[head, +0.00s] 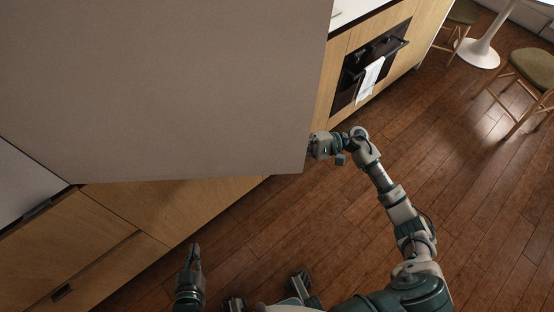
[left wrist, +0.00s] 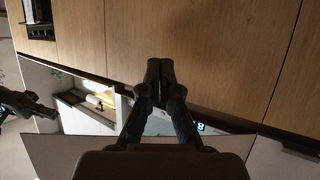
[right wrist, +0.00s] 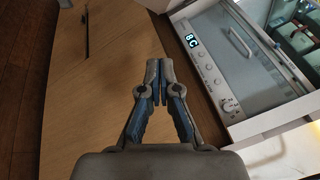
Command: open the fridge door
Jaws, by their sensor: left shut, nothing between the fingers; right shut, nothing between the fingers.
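The fridge door (head: 165,90) is a large plain grey panel filling the upper left of the head view. It stands open: the lit fridge interior (right wrist: 228,55), with an 8C display and a glass-fronted part, shows in the right wrist view. My right arm reaches the door's right edge in the head view, where its fingertips are hidden behind the door. My right gripper (right wrist: 153,82) is shut and empty beside the interior. My left gripper (head: 194,250) is shut and empty below the door, apart from it; its closed fingers also show in the left wrist view (left wrist: 160,70).
Wooden cabinet fronts (head: 80,250) run below the door. An oven (head: 370,65) with a white towel (head: 370,78) stands beyond it. Chairs (head: 535,72) and a white pedestal table (head: 482,52) are at the far right. The wooden floor (head: 320,225) around my right arm is clear.

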